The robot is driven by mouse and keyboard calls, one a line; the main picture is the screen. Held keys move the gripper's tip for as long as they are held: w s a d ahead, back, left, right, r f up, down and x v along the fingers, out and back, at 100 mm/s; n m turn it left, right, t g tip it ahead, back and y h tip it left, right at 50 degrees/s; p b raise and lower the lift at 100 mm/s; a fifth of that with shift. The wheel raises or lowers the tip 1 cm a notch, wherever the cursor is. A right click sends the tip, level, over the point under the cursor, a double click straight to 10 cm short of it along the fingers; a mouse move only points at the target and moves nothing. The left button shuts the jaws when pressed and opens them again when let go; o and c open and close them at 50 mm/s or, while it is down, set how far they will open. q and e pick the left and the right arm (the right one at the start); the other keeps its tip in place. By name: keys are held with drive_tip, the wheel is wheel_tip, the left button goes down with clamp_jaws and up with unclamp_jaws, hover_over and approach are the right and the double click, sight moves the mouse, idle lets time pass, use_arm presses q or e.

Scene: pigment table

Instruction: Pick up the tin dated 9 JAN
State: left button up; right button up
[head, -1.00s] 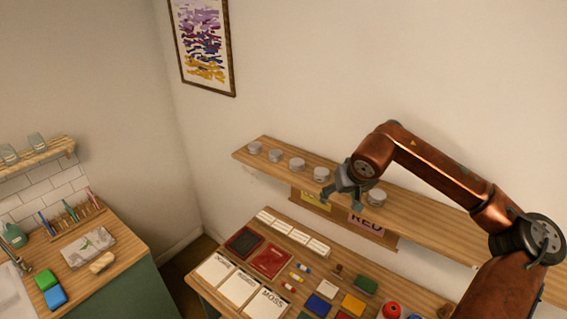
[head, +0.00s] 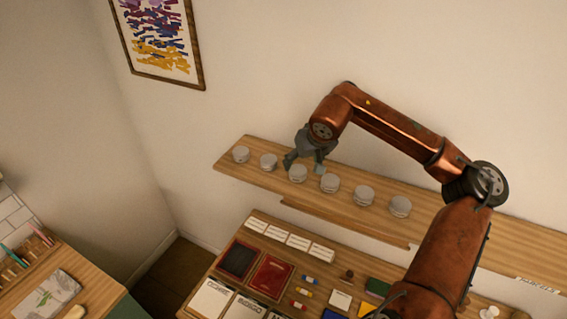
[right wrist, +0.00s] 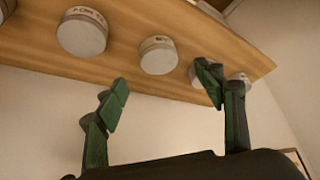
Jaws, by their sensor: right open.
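A row of several round pale grey tins stands on the wooden wall shelf. In the head view they include a far-left tin (head: 241,155), a second (head: 268,162), a third (head: 298,174), a fourth (head: 330,184) and a far-right one (head: 400,207). Their dates are too small to read, so I cannot tell which is 9 JAN. My right gripper (head: 304,167) is open and empty at the third tin. In the right wrist view its fingers (right wrist: 163,84) are spread, with one tin (right wrist: 158,56) beyond the gap between them. My left gripper is not in view.
The wooden shelf (head: 460,235) runs along the wall, its right part bare except for a white label strip (head: 538,285). Below, the table holds white cards (head: 298,242), a dark red tray (head: 271,277) and small coloured items. A framed picture (head: 155,35) hangs above left.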

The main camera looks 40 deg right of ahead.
sight(299, 171)
drive_tip(key=shift+w+f, duration=0.2)
drive_tip(key=shift+f, duration=0.3)
drive_tip(key=shift+s+d+f+p, duration=0.1)
drive_tip(key=shift+s+f+p, duration=0.25)
drive_tip(key=shift+f+p, duration=0.1)
drive_tip(key=shift+w+d+f+p, duration=0.15)
drive_tip(key=shift+w+f+p, duration=0.5)
drive_tip(key=shift+w+f, duration=0.6)
drive_tip(key=shift+x, duration=0.75)
drive_tip(key=shift+s+d+f, duration=0.15)
drive_tip(key=shift+d+f, duration=0.05)
drive_tip(key=shift+w+f, duration=0.15)
drive_tip(key=shift+w, duration=0.1)
drive_tip(key=shift+c, duration=1.4)
drive_tip(key=shift+s, duration=0.2)
drive_tip(key=c, duration=0.5)
drive_tip(key=shift+w, duration=0.1)
drive_tip(key=c, duration=0.3)
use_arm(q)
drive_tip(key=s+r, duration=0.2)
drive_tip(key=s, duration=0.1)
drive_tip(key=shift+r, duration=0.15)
use_arm(e)
drive_tip(key=shift+c, duration=1)
